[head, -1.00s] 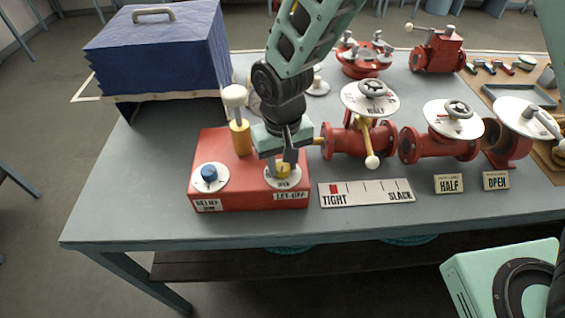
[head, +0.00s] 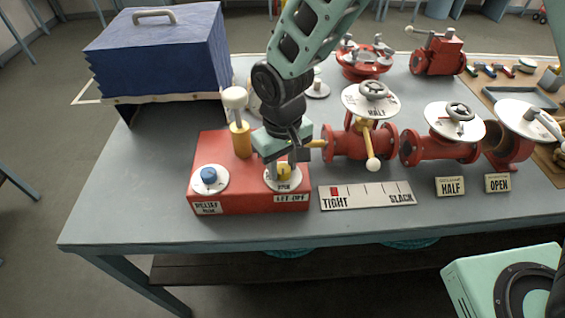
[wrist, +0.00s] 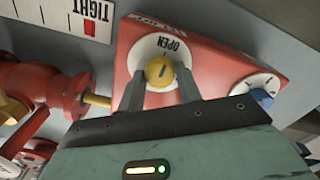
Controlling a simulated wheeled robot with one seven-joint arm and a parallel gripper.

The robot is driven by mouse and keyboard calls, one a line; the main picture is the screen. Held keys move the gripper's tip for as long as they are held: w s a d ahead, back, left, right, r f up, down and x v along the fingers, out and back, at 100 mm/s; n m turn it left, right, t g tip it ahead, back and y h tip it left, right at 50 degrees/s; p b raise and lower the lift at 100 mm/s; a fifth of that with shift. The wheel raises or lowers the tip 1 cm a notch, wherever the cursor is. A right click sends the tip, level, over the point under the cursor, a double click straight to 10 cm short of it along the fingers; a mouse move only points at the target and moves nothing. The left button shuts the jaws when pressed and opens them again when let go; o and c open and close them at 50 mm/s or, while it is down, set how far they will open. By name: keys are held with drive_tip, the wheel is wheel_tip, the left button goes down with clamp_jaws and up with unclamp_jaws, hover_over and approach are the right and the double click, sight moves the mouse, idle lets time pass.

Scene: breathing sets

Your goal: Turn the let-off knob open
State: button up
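The yellow let-off knob (head: 283,170) sits on a white dial at the right end of the red box (head: 240,200), above the LET-OFF label (head: 291,198). The word OPEN shows on the dial's front edge. In the wrist view the knob (wrist: 160,70) has a dark mark pointing toward OPEN (wrist: 172,45). My gripper (head: 284,163) is over the dial from above, its fingers apart on either side of the knob. In the wrist view the fingers (wrist: 161,80) appear to have small gaps to the knob.
A blue relief knob (head: 209,175) is on the box's left, with a yellow and white post (head: 238,125) behind. A TIGHT–SLACK gauge (head: 367,195) lies to the right, its red marker at TIGHT. A red valve (head: 345,143) with a yellow lever stands close right of my gripper.

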sight(283, 168)
drive_tip(key=o, duration=0.3)
wheel_tip(283, 168, up, 18)
drive_tip(key=b, duration=0.3)
drive_tip(key=shift+f+b, duration=0.25)
drive_tip(key=shift+b, duration=0.15)
